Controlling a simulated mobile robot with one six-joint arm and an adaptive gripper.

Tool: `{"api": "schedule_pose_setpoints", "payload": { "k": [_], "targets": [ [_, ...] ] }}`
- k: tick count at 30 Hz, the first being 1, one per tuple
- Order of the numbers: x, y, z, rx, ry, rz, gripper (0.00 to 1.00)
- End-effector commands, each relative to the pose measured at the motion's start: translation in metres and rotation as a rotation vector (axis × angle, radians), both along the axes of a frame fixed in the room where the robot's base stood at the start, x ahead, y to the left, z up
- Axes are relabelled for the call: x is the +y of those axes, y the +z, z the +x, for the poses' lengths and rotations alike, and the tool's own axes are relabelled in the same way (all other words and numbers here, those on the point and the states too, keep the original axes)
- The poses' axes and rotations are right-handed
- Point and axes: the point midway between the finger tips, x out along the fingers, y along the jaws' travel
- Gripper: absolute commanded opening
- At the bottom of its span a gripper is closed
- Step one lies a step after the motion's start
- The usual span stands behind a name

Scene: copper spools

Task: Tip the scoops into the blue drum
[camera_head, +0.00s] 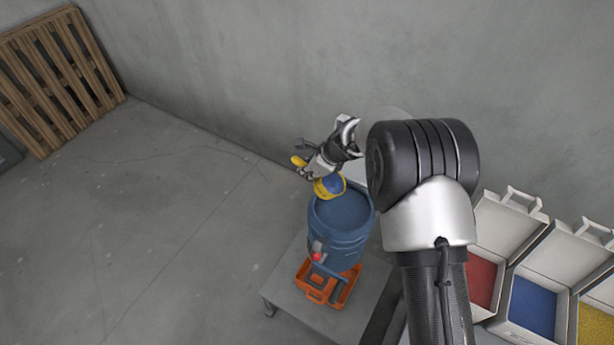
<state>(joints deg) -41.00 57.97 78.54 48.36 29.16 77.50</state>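The blue drum (340,243) stands upright on an orange base on a low grey table, its open top facing up. My gripper (312,168) is above the drum's far rim. It appears shut on a yellow scoop (321,189), whose yellow end (298,160) sticks out on the left. Blue shows inside the scoop's bowl, which is just over the back left of the drum's opening. I cannot tell if the bowl touches the rim. The fingertips are small and partly hidden.
The orange base (318,295) sits on the grey table (295,312). Open-lidded bins with red (482,280), blue (532,306) and yellow (596,325) contents stand at right. A grey wall is close behind my gripper. A wooden pallet (60,80) leans far left; floor between is clear.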

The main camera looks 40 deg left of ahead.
Motion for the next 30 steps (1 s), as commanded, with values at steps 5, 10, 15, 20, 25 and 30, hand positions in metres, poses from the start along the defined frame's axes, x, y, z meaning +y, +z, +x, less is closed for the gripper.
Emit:
{"api": "schedule_pose_setpoints", "payload": {
  "k": [5,10,15,20,25,30],
  "targets": [
    [-0.002,-0.003,0.001,0.009,0.0,0.037,0.0],
    [-0.004,0.0,0.002,0.018,0.0,0.074,0.0],
    [-0.007,0.002,0.002,0.031,0.001,0.112,0.0],
    [-0.009,0.004,0.003,0.043,0.0,0.151,0.0],
    [-0.012,0.007,0.004,0.055,0.001,0.195,0.0],
    [-0.015,0.01,0.004,0.068,0.001,0.241,0.0]
  ]
}}
